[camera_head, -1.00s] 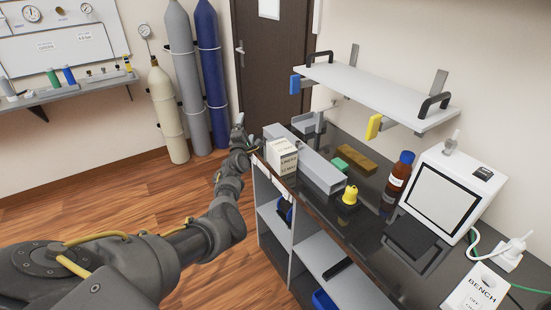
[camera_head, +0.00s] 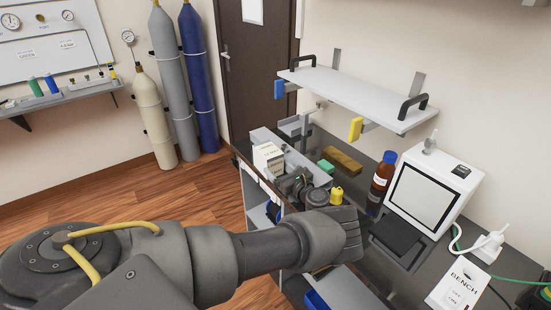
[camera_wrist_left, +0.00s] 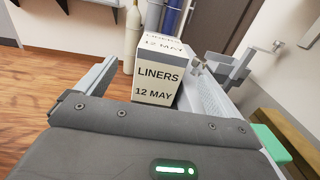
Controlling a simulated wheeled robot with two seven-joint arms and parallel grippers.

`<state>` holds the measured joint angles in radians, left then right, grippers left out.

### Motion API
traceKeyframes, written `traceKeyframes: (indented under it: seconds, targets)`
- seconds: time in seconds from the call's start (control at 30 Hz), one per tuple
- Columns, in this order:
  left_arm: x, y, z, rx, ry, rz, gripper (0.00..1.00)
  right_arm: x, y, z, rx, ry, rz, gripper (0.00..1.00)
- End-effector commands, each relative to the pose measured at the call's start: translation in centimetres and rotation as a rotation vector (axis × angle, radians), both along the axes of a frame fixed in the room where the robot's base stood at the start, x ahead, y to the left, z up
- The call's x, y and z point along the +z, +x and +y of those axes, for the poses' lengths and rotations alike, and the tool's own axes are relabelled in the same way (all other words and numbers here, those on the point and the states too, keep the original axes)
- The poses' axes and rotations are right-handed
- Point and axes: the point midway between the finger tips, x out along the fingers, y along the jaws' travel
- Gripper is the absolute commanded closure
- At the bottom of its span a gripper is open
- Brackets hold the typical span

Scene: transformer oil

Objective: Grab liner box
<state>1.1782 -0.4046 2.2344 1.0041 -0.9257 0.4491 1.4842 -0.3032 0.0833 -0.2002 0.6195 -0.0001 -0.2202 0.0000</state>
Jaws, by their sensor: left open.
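The liner box (camera_head: 268,158) is a white carton standing upright near the bench's left end. In the left wrist view the carton (camera_wrist_left: 157,75) shows the print "LINERS 12 MAY" and stands ahead between the finger lines. My left gripper (camera_head: 284,174) is open, low over the bench on the near side of the carton and pointing at it. The wrist view shows its fingers (camera_wrist_left: 155,82) spread to both sides of the carton; I cannot tell whether they touch it. My forearm hides part of the bench front. My right gripper is not in view.
A long grey tray (camera_head: 312,172) runs right beside the carton. A green block (camera_head: 326,167), a yellow-capped piece (camera_head: 336,194), a brown block (camera_head: 342,159) and a brown bottle (camera_head: 381,183) stand farther along. A wall shelf (camera_head: 358,97) hangs above the bench.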

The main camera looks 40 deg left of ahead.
Motion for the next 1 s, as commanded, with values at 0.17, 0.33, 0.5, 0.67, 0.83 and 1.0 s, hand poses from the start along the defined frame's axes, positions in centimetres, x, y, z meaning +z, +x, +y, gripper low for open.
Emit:
traceKeyframes:
  seconds: [0.17,0.33,0.5,0.67,0.83,1.0]
  targets:
    - [-0.5,-0.2,-0.3,0.003,-0.009,0.0,0.06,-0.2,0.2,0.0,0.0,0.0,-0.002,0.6]
    - [-1.0,0.6,1.6,0.002,-0.006,0.002,0.06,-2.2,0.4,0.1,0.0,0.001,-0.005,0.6]
    - [-1.0,1.4,3.8,0.0,-0.006,0.002,0.06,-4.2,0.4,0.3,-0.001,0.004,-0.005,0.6]
    - [-0.5,1.8,4.7,0.002,-0.008,0.001,0.06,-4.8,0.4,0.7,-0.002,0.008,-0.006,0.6]
    - [-0.3,1.8,5.0,0.002,-0.009,0.0,0.06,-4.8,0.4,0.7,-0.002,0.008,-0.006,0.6]
    - [0.1,2.6,7.0,0.004,-0.009,0.0,0.06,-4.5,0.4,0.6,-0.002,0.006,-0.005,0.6]
